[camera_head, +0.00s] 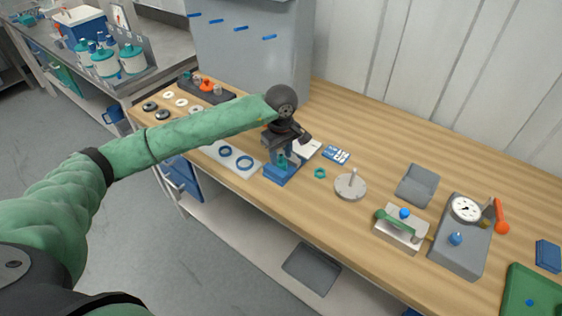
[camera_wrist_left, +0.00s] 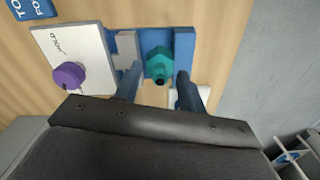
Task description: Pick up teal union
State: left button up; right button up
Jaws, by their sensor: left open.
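The teal union (camera_wrist_left: 158,64) sits in a blue holder (camera_wrist_left: 183,48) in the left wrist view, its dark bore facing the camera. In the head view the union (camera_head: 282,161) is a small teal piece, partly hidden by my left gripper (camera_head: 286,150), on the blue holder (camera_head: 280,175). My left gripper is open above the holder. In the left wrist view its two fingers (camera_wrist_left: 157,80) stand apart on either side of the union, with visible room at both sides. I cannot tell how far the tips are above it. My right gripper is not in view.
A white plate with a purple knob (camera_wrist_left: 68,76) is close beside the holder. A teal ring (camera_head: 320,173) and a grey disc with a post (camera_head: 350,186) lie to the right. A white mat with blue rings (camera_head: 235,158) lies left. The table's front edge is near.

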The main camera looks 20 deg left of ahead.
pick_arm(q)
jog(key=shift+f, duration=0.3)
jog(key=c, duration=0.6)
